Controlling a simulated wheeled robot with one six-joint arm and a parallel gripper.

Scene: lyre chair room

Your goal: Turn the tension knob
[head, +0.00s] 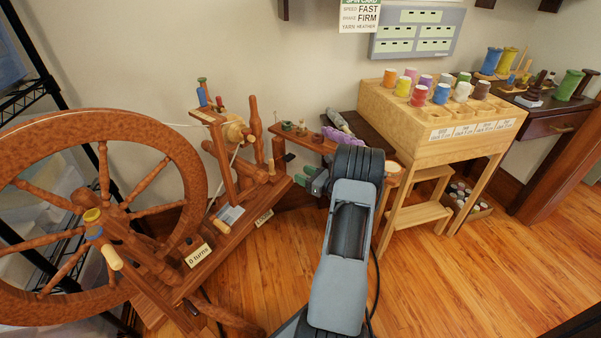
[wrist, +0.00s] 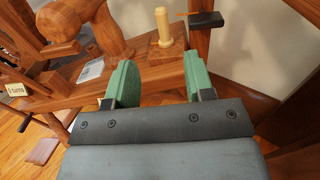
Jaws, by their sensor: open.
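A spinning wheel (head: 188,160) of reddish wood stands at the left in the head view. My gripper (head: 309,178) has green fingers and is just right of the bench end. In the wrist view my gripper (wrist: 159,70) is open and empty, with the peg beyond the fingertips and roughly between them. The fingers do not touch the peg.
A label reading "0 turns" (head: 198,255) lies on the wheel's base. A small wooden shelf (head: 306,138) with little pots is behind my gripper. A pale spool stand (head: 440,140) is at the right. Wooden floor (head: 450,280) in front is clear.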

